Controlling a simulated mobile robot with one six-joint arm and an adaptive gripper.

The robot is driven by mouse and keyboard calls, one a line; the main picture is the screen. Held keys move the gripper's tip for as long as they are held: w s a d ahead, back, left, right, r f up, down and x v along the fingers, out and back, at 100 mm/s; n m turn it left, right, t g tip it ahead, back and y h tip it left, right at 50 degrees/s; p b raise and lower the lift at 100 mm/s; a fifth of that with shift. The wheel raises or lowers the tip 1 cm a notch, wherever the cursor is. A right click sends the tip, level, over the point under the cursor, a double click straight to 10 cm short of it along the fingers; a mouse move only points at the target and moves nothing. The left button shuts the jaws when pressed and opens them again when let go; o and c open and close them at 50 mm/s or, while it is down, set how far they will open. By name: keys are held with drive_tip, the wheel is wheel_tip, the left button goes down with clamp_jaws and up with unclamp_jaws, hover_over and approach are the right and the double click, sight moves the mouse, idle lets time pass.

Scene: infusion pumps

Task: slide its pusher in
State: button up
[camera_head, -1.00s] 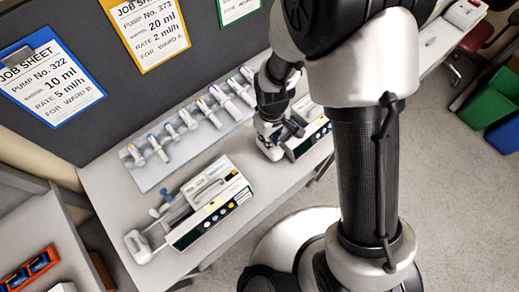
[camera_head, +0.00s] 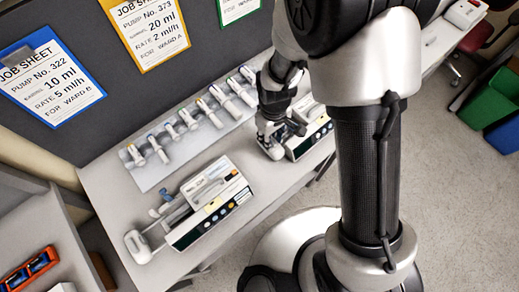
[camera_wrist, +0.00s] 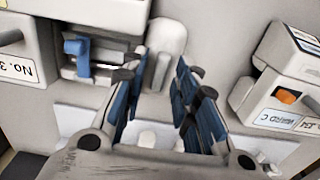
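My gripper (camera_head: 270,142) is at the left end of the right-hand pump (camera_head: 308,132), partly hidden by my arm in the head view. In the wrist view, my gripper (camera_wrist: 160,95) shows two blue-padded fingers standing apart. A pale rounded block, seemingly the pusher (camera_wrist: 167,36), lies just ahead of and between the fingertips; I cannot tell whether they touch it. The pump body with a blue lever (camera_wrist: 78,48) is left of it. A second pump (camera_head: 210,203) stands on the left of the bench, with its pusher (camera_head: 138,245) drawn out at its left end.
Several syringes (camera_head: 185,122) lie on a pale mat behind the pumps. Job sheets (camera_head: 50,78) hang on the dark panel. Another pump with an orange button (camera_wrist: 286,97) is close on the right in the wrist view.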

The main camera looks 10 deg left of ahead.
wheel_tip(320, 180, up, 7)
drive_tip(key=p, duration=0.5)
drive_tip(key=shift+r, duration=0.1)
idle(0.3)
idle(0.4)
drive_tip(key=s+d+r+m+t+b, duration=0.15)
drive_tip(key=d+r+m+b, duration=0.35)
drive_tip(key=d+r, duration=0.6)
drive_tip(key=s+d+r+m+t+b, duration=0.3)
drive_tip(key=s+d+r+m+b, duration=0.1)
drive_tip(key=s, duration=0.7)
wheel_tip(320, 180, up, 3)
drive_tip(key=shift+s+d+r+m+b, duration=0.1)
drive_tip(key=shift+s+d+m+b, duration=0.35)
drive_tip(key=shift+d, duration=0.7)
